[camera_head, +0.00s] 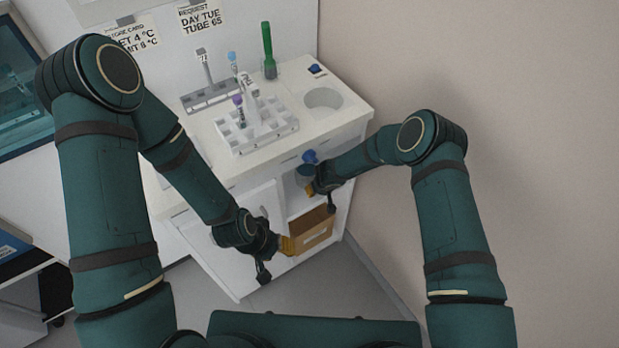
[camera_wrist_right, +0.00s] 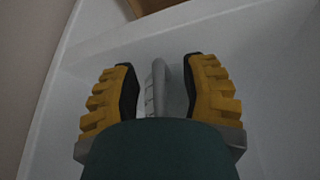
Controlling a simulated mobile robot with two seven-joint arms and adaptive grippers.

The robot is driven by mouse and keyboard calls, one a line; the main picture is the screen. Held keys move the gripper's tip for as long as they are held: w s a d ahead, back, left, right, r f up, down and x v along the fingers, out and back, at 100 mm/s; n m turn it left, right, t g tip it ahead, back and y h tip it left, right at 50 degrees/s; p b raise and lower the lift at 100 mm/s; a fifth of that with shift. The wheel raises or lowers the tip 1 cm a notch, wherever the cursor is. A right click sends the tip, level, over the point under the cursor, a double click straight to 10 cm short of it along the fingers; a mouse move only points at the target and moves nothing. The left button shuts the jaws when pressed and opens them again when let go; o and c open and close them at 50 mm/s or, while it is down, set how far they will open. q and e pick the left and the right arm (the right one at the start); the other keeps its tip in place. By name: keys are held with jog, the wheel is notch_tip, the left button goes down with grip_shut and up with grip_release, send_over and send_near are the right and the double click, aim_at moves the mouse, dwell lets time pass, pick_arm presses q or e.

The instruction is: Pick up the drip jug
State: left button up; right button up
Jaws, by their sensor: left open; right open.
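A jug with a blue top (camera_head: 310,157) and a greyish body stands in the open compartment under the counter; I take it to be the drip jug. My right gripper (camera_head: 313,190) is at this compartment, close to the jug, and partly hides it. In the right wrist view the right gripper (camera_wrist_right: 161,92) is open, its yellow fingers on either side of a slim pale grey piece (camera_wrist_right: 160,88), which may be the jug's handle. I cannot tell whether they touch it. My left gripper (camera_head: 284,246) is open, low by the cabinet front.
A brown drawer or box (camera_head: 314,234) sits low in the cabinet. A wall (camera_head: 480,90) closes the right side.

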grip_shut()
jog(key=shift+r, duration=0.1)
dwell(0.4)
